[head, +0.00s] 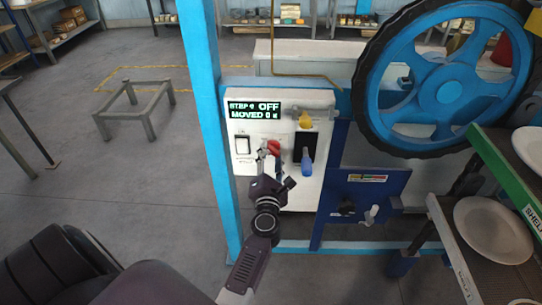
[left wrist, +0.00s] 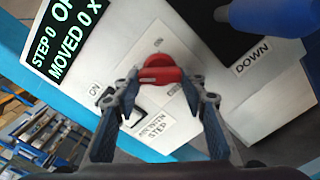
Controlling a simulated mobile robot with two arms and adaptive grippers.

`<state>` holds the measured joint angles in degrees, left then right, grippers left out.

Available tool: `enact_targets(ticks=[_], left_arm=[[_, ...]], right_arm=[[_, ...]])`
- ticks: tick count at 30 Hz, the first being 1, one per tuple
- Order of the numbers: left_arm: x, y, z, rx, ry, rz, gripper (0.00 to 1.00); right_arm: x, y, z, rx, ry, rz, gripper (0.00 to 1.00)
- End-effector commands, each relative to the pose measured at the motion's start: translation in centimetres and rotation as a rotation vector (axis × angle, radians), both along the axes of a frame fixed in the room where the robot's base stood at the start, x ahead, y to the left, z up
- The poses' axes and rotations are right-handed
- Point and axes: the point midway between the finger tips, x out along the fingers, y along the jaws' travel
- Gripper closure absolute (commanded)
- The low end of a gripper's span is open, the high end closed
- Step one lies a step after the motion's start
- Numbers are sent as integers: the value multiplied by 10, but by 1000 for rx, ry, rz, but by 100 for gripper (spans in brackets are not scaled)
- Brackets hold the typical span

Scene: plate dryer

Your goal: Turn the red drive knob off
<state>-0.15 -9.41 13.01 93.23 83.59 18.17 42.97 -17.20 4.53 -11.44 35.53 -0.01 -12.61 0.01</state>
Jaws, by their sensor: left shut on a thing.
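The red drive knob (head: 273,148) sits on the white control panel (head: 300,190). It also shows in the left wrist view (left wrist: 160,70), between the fingers, with its bar lying roughly across the picture. My left gripper (head: 267,160) reaches up to the panel from below and is shut on the knob; it also shows in the left wrist view (left wrist: 165,85). The display (head: 253,110) above the knob reads "STEP 0 OFF" and "MOVED 0". Small labels surround the knob, one reading "ON". My right gripper is not in view.
A blue lever (head: 306,162) stands just right of the knob, and a yellow knob (head: 305,120) above it. A white switch (head: 242,145) is at the left. A large blue wheel (head: 448,92) and a plate rack (head: 515,185) stand farther right.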

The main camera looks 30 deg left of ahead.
Motion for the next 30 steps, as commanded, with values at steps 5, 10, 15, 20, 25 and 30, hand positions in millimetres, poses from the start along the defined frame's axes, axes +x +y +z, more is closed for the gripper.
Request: enact_targets(ticks=[5,10,15,20,25,30], left_arm=[[-1,0,-3,-5,3,1,47],[0,0,-1,-3,1,0,44],[0,0,0,7,6,0,44],[0,1,2,94,60,-1,44],[-1,1,5,284,175,-2,44],[-1,2,6,491,302,0,44]], right_arm=[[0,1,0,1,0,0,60],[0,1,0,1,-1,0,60],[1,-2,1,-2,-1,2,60],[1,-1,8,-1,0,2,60],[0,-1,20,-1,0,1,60],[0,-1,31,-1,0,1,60]])
